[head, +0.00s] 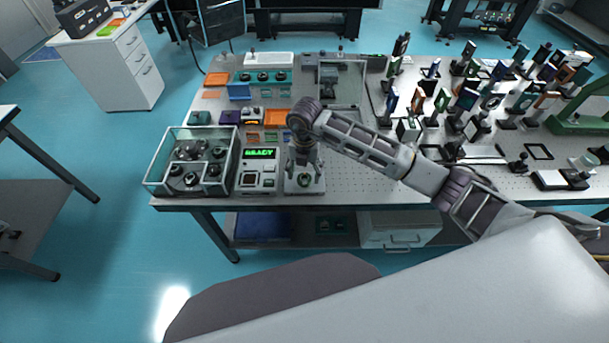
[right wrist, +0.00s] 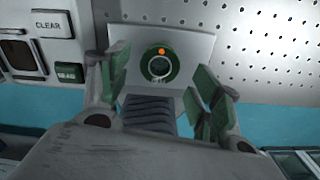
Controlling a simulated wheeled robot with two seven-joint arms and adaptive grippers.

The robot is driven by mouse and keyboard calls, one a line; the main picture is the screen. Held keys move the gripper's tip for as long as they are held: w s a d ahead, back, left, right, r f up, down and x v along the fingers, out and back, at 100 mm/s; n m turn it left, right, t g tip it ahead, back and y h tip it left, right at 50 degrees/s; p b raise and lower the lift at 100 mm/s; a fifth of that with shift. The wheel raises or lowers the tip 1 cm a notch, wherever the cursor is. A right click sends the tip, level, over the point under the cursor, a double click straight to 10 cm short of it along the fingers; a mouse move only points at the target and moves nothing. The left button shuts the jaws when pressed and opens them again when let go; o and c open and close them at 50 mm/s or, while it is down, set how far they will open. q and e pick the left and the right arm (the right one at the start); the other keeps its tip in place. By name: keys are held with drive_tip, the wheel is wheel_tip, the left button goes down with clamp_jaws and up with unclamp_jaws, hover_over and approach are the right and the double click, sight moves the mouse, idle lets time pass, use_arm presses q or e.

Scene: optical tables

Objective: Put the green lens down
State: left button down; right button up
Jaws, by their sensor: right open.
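The green lens (head: 304,181), a dark green ring with a pale centre, sits on a white square plate (head: 291,187) near the front edge of the optical table. In the right wrist view the lens (right wrist: 159,66) lies near the middle of the plate (right wrist: 190,47), with an orange dot at its top edge. My right gripper (head: 304,168) points down over the plate. In the right wrist view its green-padded fingers (right wrist: 160,85) are spread apart on either side of the lens, with gaps showing between them and it. My left gripper is out of view.
A device with a green READY display (head: 260,153) stands just left of the plate. A glass-walled box (head: 160,177) with dark round parts is further left. Many mounted optics (head: 468,100) crowd the right side. Bare perforated table (head: 350,175) shows right of the plate.

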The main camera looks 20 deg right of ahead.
sight(305, 178)
wheel_tip(305, 178, up, 10)
drive_tip(key=b, duration=0.1)
drive_tip(key=shift+b, duration=0.3)
drive_tip(key=shift+f, duration=0.1)
